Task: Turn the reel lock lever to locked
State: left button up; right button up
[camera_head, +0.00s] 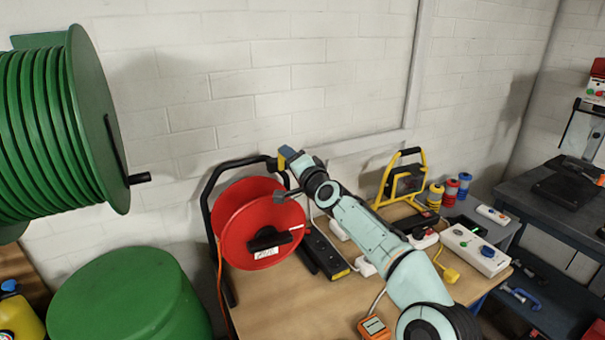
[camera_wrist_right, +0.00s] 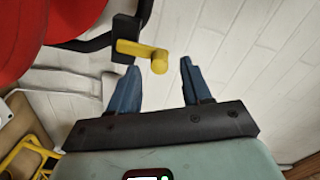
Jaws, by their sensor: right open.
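The cable reel (camera_head: 235,225) is a red drum in a black tube frame, standing on the wooden table. In the right wrist view the red drum (camera_wrist_right: 20,35) fills the upper left corner. The reel lock lever (camera_wrist_right: 138,49) is a short yellow bar with a round end, on a black bracket of the frame. My right gripper (camera_wrist_right: 161,65) is open, with blue fingers. The lever's round end shows between the two fingertips; I cannot tell whether they touch it. In the head view the right gripper (camera_head: 288,153) is at the frame's top right corner, partly hiding the lever.
A large green hose reel (camera_head: 60,120) hangs at the left, above a green drum (camera_head: 130,300). A black power strip (camera_head: 324,252), a yellow stand (camera_head: 403,180), a white power strip (camera_head: 475,250) and an orange meter (camera_head: 374,328) are on the table (camera_head: 285,295). A white brick wall is close behind.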

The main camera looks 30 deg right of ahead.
pick_arm(q)
notch_tip(320, 180, down, 10)
jog(key=b, duration=1)
jog(key=shift+w+t, duration=0.35)
jog(key=shift+t, duration=0.05)
pick_arm(e)
jog(key=s, duration=1.2)
jog(key=shift+s+a, duration=0.25)
jog(key=shift+a, duration=0.15)
pick_arm(q)
jog(key=shift+r, duration=0.15)
